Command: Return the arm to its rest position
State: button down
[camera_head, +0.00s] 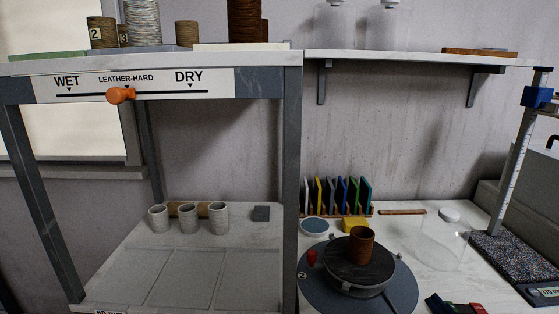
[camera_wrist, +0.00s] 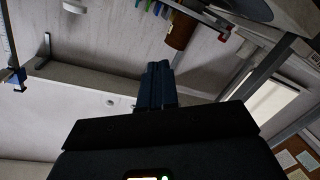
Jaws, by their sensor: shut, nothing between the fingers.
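My gripper (camera_wrist: 157,68) shows in the wrist view, its dark fingers together and empty. It points at open air, with the wall and shelving beyond it, and touches nothing that I can see. The wrist picture is turned, so the room appears upside down. My arm and gripper do not show in the head view.
A brown clay cup (camera_head: 361,245) stands on a dark round wheel (camera_head: 346,272) on the right-hand table. A clear dome (camera_head: 442,243) stands right of it. A shelf rack with a WET-to-DRY sign (camera_head: 134,84) is at left, several pale cups (camera_head: 188,219) inside.

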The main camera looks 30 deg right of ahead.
jog(key=s+a+f+m+g+y, duration=0.1)
jog(key=s+a+y, duration=0.6)
jog(key=s+a, duration=1)
jog(key=shift+s+a+f+m, duration=0.35)
jog(key=shift+a+f, duration=0.25)
jog(key=shift+a, duration=0.65)
